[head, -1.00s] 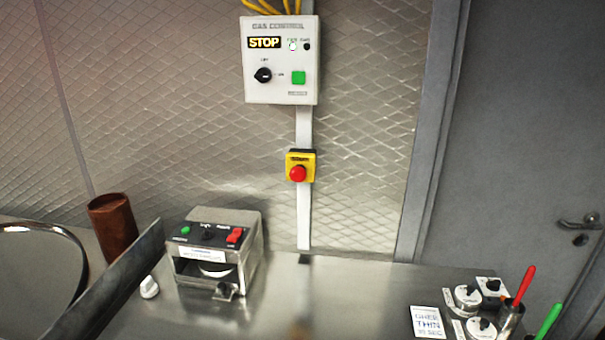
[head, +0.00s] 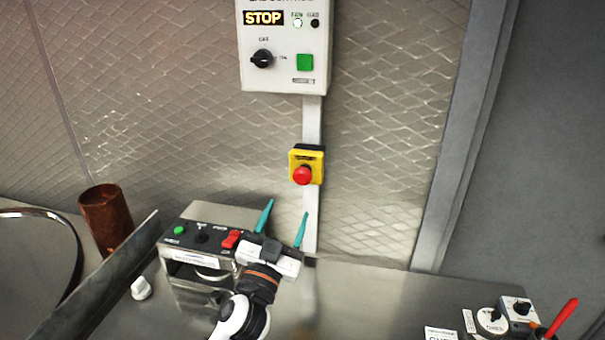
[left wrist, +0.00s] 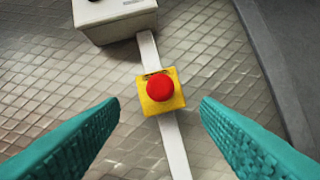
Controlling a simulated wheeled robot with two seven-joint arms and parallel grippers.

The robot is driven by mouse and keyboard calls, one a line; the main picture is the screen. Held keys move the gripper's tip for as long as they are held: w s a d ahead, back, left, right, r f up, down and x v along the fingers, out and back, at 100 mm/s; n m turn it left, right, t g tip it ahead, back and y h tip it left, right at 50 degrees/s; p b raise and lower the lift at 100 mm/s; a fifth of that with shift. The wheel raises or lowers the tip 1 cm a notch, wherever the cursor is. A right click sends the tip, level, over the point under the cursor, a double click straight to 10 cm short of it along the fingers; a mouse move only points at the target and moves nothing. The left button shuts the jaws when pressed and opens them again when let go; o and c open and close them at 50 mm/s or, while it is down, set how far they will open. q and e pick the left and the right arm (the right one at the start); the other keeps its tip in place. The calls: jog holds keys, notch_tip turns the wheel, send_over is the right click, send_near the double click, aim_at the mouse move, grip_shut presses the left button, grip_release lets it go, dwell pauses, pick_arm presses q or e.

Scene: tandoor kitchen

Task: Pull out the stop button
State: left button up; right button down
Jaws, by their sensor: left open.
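The stop button is a red mushroom knob (head: 303,176) on a yellow box (head: 318,158), fixed to a white vertical conduit on the wall. In the left wrist view the red knob (left wrist: 160,88) and its yellow box (left wrist: 174,104) sit ahead, between the two fingers and beyond their tips. My left gripper (head: 286,208) is open and empty, with teal fingers pointing up at the wall. In the head view it is below the button and slightly left, apart from it. The fingers also frame the left wrist view (left wrist: 160,102). My right gripper is not in view.
A white gas control panel (head: 284,75) with a lit STOP sign hangs above the button. A metal box with switches (head: 180,243) stands left of my arm on the steel counter. A brown cylinder (head: 107,220) is farther left. Dials (head: 490,322) stand at right. The wall around the button is clear.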

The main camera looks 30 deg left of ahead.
aim_at(301, 181)
pick_arm(q)
jog(key=p+x, duration=0.3)
jog(key=x, duration=0.6)
jog(key=shift+w+a, duration=0.1)
jog(key=shift+w, duration=0.6)
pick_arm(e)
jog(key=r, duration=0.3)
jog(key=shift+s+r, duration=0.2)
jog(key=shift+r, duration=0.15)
